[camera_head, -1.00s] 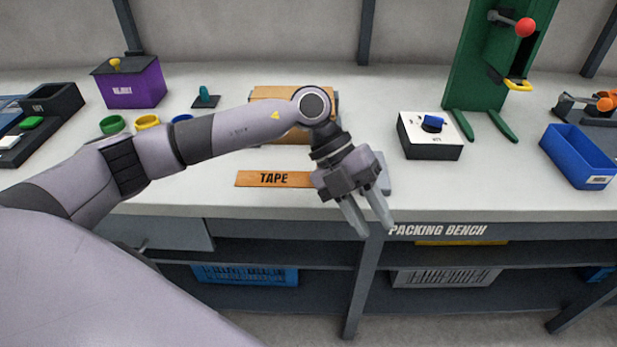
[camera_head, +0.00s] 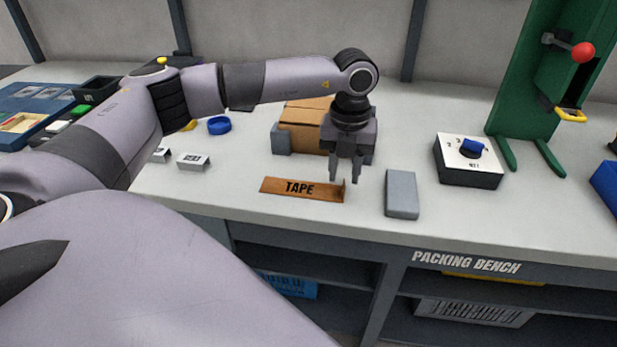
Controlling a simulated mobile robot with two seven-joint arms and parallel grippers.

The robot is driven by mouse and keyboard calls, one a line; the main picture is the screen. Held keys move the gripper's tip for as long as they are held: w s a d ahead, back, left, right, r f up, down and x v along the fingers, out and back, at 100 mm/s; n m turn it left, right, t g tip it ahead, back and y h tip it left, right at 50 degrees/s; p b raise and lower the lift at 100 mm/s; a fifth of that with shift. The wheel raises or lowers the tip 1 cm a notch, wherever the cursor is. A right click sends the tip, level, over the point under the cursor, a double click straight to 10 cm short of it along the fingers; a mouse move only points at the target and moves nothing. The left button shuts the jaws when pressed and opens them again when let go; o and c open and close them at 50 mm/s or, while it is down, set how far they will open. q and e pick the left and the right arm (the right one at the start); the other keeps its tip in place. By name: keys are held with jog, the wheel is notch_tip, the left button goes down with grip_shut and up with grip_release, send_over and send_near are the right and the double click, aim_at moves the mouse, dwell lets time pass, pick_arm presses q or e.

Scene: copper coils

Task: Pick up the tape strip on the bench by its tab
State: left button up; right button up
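The tape strip (camera_head: 300,190) is a flat orange-brown strip marked TAPE, lying on the bench near its front edge. A small upright tab (camera_head: 344,189) stands at its right end. My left gripper (camera_head: 345,180) points straight down at this end, its two fingers apart with a gap between them. The fingertips are just above or beside the tab; I cannot tell whether they touch it. Nothing shows held in the fingers. My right gripper is not in view.
A grey block (camera_head: 402,194) lies right of the strip. A cardboard box (camera_head: 304,122) stands behind my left gripper, partly hidden. A white-topped dial box (camera_head: 468,160) and a green stand (camera_head: 530,90) are farther right.

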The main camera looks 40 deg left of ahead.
pick_arm(q)
jog(key=shift+f, duration=0.7)
grip_shut()
